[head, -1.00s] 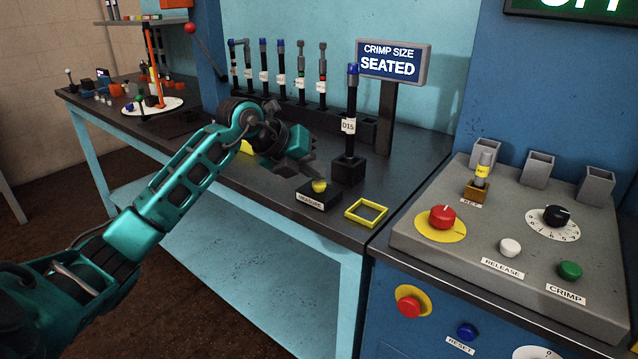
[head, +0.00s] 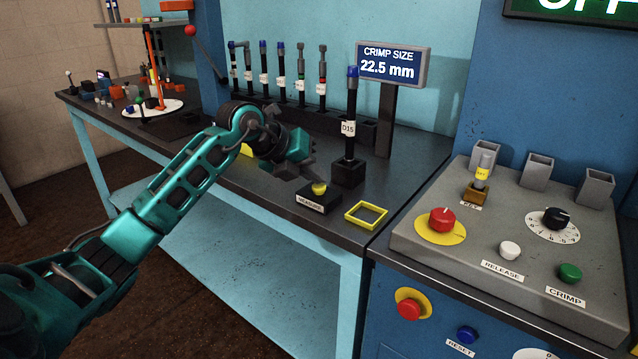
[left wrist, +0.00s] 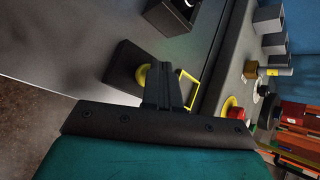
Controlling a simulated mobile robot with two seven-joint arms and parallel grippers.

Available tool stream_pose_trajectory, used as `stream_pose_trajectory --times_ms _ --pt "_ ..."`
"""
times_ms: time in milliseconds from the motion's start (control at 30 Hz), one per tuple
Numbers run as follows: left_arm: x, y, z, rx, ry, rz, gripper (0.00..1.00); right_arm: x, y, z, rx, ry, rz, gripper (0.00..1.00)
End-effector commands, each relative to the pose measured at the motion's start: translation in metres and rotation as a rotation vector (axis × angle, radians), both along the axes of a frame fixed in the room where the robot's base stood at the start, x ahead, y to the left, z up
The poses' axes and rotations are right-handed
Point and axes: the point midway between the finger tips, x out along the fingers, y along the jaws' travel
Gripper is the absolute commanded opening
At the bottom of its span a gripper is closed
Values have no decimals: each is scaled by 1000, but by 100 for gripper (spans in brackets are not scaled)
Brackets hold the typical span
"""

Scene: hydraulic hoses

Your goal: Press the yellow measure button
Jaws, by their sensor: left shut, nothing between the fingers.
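The yellow measure button (head: 319,188) is a small dome on a black box (head: 318,200) labelled MEASURE, near the bench's front edge. My left gripper (head: 313,175) is shut and empty, with its fingertips right at the button's upper left side. I cannot tell for sure whether they touch it. In the left wrist view the shut fingers (left wrist: 162,85) partly cover the yellow button (left wrist: 143,76). The crimp size display (head: 391,66) behind reads 22.5 mm. My right gripper is not in view.
A black hose labelled D15 (head: 349,128) stands upright in a black holder behind the button. A yellow square frame (head: 366,214) lies to the right. Several hoses (head: 281,70) stand in a rack at the back. A grey control panel (head: 470,235) is at right.

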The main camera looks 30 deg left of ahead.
Motion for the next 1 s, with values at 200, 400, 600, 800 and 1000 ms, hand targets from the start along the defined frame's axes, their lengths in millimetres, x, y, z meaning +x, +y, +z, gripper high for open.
stream_pose_trajectory --times_ms 200,400,600,800,1000 --pt "0 0 13 1 1 0 0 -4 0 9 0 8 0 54" --pt "0 0 12 0 0 0 0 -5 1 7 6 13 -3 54" --pt "0 0 17 1 -1 0 0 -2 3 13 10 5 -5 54" --pt "0 0 36 2 -2 0 0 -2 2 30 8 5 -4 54" --pt "0 0 57 2 -2 0 0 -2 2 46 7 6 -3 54"
